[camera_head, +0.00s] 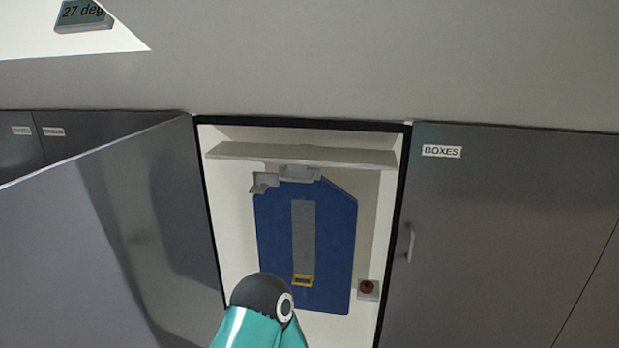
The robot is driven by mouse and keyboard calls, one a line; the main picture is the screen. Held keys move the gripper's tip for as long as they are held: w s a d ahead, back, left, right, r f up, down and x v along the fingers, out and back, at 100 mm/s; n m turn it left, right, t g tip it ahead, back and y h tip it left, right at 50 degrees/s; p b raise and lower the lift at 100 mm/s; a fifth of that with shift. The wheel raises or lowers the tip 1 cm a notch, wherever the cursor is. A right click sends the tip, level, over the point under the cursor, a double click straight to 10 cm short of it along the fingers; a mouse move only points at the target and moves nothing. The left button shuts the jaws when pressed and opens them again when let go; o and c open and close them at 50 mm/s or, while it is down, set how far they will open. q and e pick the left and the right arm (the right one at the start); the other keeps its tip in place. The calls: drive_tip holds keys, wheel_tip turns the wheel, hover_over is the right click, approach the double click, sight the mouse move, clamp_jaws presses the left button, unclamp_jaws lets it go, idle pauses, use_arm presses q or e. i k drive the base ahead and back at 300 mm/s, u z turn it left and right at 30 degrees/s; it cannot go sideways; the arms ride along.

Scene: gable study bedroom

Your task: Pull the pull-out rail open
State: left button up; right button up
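An open cupboard compartment with a black-edged frame (402,215) stands in the middle of the view. Inside, a blue panel (335,245) with a slanted top right corner is upright against the pale interior. A grey strip (303,228) runs down it to a small yellow handle-like piece (302,280). Grey bracket-like parts (298,172) sit at its top, under a pale shelf or ledge (300,155). I cannot tell for sure which part is the pull-out rail. A teal arm of mine with a dark joint covers the panel's lower left; neither gripper shows.
A grey door (150,220) stands swung open on the left. A shut grey door labelled BOXES (500,230), with a handle (410,244), is on the right. A small square fitting (368,289) is right of the panel. A display reading 27 deg (83,14) is top left.

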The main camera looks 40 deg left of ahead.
sight(304, 223)
drive_tip(key=u, duration=0.25)
drive_tip(key=i, duration=0.6)
drive_tip(key=u, duration=0.75)
